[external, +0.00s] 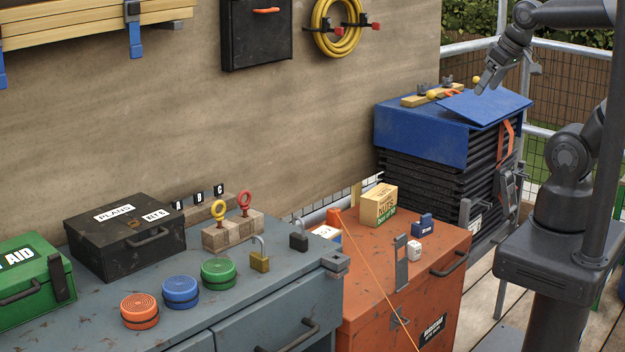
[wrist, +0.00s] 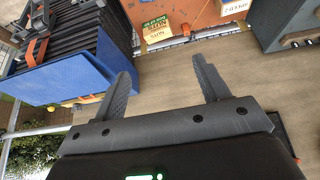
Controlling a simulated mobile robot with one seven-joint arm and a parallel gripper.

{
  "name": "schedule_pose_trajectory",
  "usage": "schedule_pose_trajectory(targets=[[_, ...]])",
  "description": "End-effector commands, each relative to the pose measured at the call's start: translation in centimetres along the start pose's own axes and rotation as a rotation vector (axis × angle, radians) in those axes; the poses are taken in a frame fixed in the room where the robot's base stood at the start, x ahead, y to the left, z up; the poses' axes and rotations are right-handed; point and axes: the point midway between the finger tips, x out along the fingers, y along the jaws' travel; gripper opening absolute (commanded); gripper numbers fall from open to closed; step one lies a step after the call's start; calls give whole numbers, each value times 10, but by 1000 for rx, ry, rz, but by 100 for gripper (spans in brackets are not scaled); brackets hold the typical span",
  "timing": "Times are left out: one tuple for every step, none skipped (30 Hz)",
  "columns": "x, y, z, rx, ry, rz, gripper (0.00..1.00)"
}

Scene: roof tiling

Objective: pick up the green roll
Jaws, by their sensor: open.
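The green roll (external: 218,272) lies flat on the grey bench top, the rightmost of three round rolls in a row. The blue roll (external: 180,291) is just left of it, and the orange roll (external: 140,310) is further left and nearer the front. My gripper (external: 484,84) is far off at the upper right, above the blue-covered stack, open and empty. In the wrist view my gripper's two fingers (wrist: 163,88) stand apart with nothing between them. The green roll cannot be made out in the wrist view.
A green first aid case (external: 30,290) stands left. An orange chest (external: 450,272) with a carton (external: 379,206) and the blue-covered stack (external: 425,135) stand right.

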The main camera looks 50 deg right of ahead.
Motion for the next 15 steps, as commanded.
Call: schedule_pose_trajectory(targets=[[-1,0,0,0,0,0,68],[-2,0,-1,0,1,0,68],[-5,0,-3,0,2,0,68],[-8,0,-5,0,3,0,68],[-13,0,-8,0,3,0,68],[-20,0,-12,0,5,0,68],[-27,0,-15,0,5,0,68],[-32,0,-18,0,5,0,68],[-41,0,-23,0,5,0,68],[-48,0,-26,0,5,0,68],[-45,-7,-34,-21,17,-20,68],[-42,-17,-45,-44,39,-44,68],[-41,-23,-53,-61,57,-61,68],[-41,-30,-60,-77,74,-78,68],[-40,-40,-72,-99,100,-102,68]])
